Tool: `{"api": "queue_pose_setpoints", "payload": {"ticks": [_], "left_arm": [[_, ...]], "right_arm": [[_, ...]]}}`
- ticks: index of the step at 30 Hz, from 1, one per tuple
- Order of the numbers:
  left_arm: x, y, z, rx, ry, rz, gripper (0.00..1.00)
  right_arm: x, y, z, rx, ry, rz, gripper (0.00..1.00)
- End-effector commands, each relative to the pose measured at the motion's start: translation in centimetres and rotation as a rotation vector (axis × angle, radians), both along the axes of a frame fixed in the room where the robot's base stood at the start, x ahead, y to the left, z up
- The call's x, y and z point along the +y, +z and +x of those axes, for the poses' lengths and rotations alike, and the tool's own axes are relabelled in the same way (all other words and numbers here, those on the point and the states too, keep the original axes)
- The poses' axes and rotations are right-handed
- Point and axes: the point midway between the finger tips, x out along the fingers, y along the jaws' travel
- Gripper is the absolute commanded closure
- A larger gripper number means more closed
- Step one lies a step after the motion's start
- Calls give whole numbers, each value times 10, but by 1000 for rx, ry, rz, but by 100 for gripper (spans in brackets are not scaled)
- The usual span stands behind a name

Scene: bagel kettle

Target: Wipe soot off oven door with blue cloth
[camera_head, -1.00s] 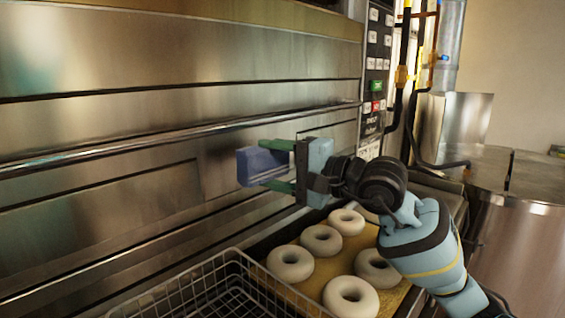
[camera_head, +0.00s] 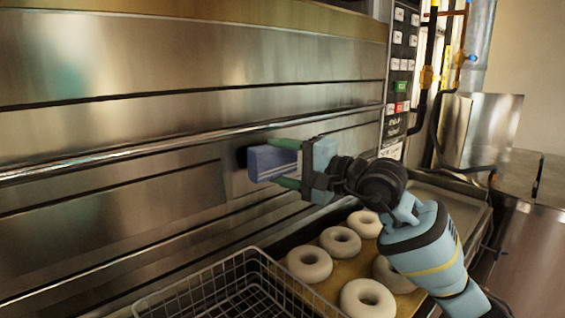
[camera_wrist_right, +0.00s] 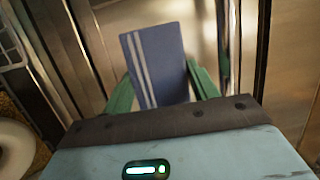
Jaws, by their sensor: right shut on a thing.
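My right gripper (camera_head: 278,167) is shut on the blue cloth (camera_head: 268,164), a thick folded pad. In the right wrist view the cloth (camera_wrist_right: 160,65) shows two white stripes and stands out between the green fingers. The gripper holds it up against or very close to the steel oven door (camera_head: 130,185), below the long handle bar (camera_head: 150,146). I cannot tell whether it touches. A small dark patch (camera_head: 241,157) shows at the cloth's left edge; whether it is soot or shadow is unclear. My left gripper is not in view.
Below the arm, a tray (camera_head: 328,284) holds several pale bagels (camera_head: 309,263). A wire basket (camera_head: 235,285) stands at the front, left of them. A control panel (camera_head: 402,75) is right of the door. Steel counters (camera_head: 510,180) lie at the far right.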

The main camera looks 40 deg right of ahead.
Motion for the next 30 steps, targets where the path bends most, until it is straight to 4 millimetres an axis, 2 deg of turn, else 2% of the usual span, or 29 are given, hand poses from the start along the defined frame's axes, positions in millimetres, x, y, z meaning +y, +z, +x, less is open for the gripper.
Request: {"api": "queue_pose_setpoints", "payload": {"ticks": [30], "left_arm": [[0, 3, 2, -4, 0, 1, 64]], "right_arm": [[1, 0, 15, 0, 0, 1, 60]]}}
